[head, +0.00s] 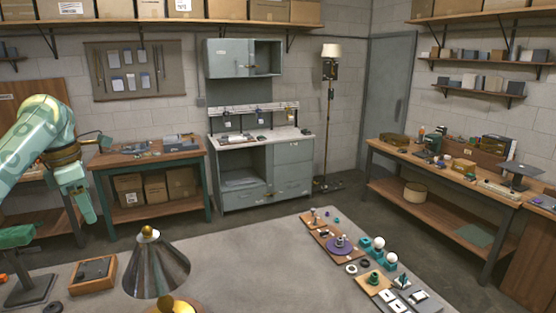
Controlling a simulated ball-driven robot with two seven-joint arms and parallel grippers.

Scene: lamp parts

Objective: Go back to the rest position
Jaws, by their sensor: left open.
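My left arm comes in from the left edge, and my left gripper (82,205) hangs pointing down above the left side of the grey table (250,262). The gripper is open, and I see nothing between its fingers. It is apart from the table top. A shiny metal cone lampshade (157,272) with a brass knob stands upright at the front of the table, to the right of the gripper. A second brass-coloured top (172,304) shows at the bottom edge, mostly cut off. My right gripper is not in view.
A wooden tray (93,275) with a dark insert lies left of the shade. A dark stand (28,288) is at the lower left. Boards of small parts (340,245) and white bulbs (379,243) line the table's right side. The middle of the table is clear.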

